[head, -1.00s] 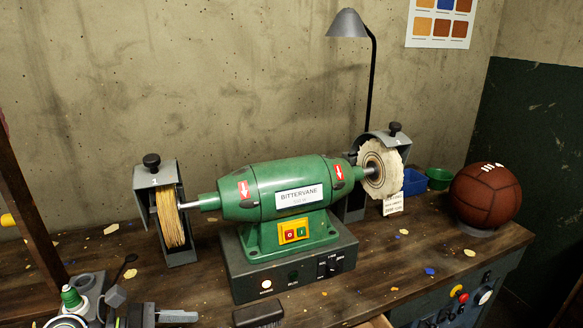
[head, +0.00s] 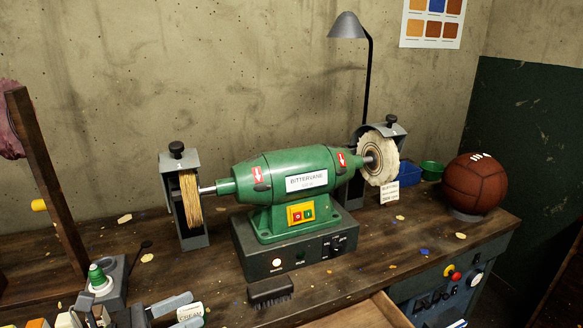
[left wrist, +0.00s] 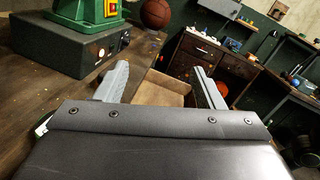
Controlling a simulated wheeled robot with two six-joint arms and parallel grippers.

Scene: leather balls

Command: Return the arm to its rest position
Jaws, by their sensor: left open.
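My left gripper (head: 192,308) is at the bottom left of the head view, low over the front of the workbench (head: 345,285). Its two grey fingers are apart with nothing held between them. In the left wrist view the fingers (left wrist: 160,68) also stand apart and empty, pointing towards the open drawer (left wrist: 165,88). A small tin marked cream (head: 190,312) shows by the fingers in the head view; I cannot tell its distance from them. My right gripper is not in view.
A green polishing machine (head: 290,187) stands mid-bench with a bristle wheel (head: 191,198) and a cloth wheel (head: 381,160). A black brush (head: 270,291) lies in front. The drawer (head: 365,313) juts out at the front. A brown leather ball (head: 474,184) sits at the right.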

